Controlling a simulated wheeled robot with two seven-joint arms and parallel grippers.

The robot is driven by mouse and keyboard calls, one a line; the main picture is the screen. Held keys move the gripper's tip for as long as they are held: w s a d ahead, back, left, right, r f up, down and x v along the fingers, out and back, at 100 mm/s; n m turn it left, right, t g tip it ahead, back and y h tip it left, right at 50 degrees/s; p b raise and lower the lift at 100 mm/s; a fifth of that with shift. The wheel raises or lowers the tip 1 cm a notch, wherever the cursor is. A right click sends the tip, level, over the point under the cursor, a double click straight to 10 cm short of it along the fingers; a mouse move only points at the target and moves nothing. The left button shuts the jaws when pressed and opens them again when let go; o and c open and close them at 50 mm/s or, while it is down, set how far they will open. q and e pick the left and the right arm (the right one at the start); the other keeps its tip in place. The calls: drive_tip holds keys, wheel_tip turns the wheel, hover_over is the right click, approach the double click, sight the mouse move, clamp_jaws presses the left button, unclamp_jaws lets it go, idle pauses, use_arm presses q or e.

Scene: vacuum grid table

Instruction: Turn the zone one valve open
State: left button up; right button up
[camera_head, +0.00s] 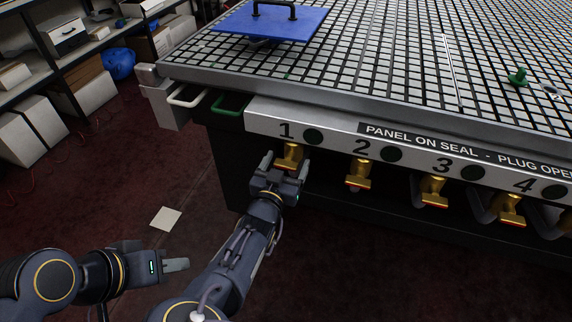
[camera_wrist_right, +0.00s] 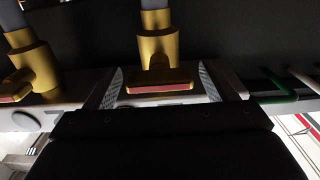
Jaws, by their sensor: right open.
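The zone one valve (camera_head: 289,157) is a yellow-gold valve with a red-edged handle below the number 1 on the table's front edge. My right gripper (camera_head: 280,166) is at this valve, its fingers open on either side of the handle. In the right wrist view the valve handle (camera_wrist_right: 158,82) lies crosswise between the two textured fingertips (camera_wrist_right: 160,86), with gaps visible on both sides. My left gripper (camera_head: 176,265) is low at the left, away from the valves; I cannot tell whether its jaws are open or shut.
More yellow valves, such as valve two (camera_head: 359,174) and valve three (camera_head: 434,190), line the edge to the right. A blue panel (camera_head: 270,22) with a black handle lies on the grid table (camera_head: 400,75). Shelves (camera_head: 75,60) stand at the left.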

drive_tip(key=shift+c, duration=0.5)
drive_tip(key=c, duration=0.9)
drive_tip(key=shift+r+n+p, duration=0.15)
drive_tip(key=shift+n+p, duration=0.75)
drive_tip(key=shift+p, duration=0.2)
drive_tip(key=n+p, duration=0.2)
drive_tip(key=n, duration=0.1)
drive_tip(key=shift+p, duration=0.35)
drive_tip(key=n+p, duration=0.1)
drive_tip(key=n, duration=0.2)
drive_tip(key=shift+p, duration=0.3)
drive_tip(key=n+p, duration=0.1)
drive_tip(key=n, duration=0.2)
drive_tip(key=shift+n+p, duration=0.4)
drive_tip(key=n+p, duration=0.1)
drive_tip(key=n, duration=0.2)
drive_tip(key=shift+a+f, duration=0.1)
drive_tip(key=shift+f, duration=0.1)
drive_tip(key=shift+f+n+p, duration=0.15)
drive_tip(key=shift+n+p, duration=0.4)
drive_tip(key=shift+n, duration=1.15)
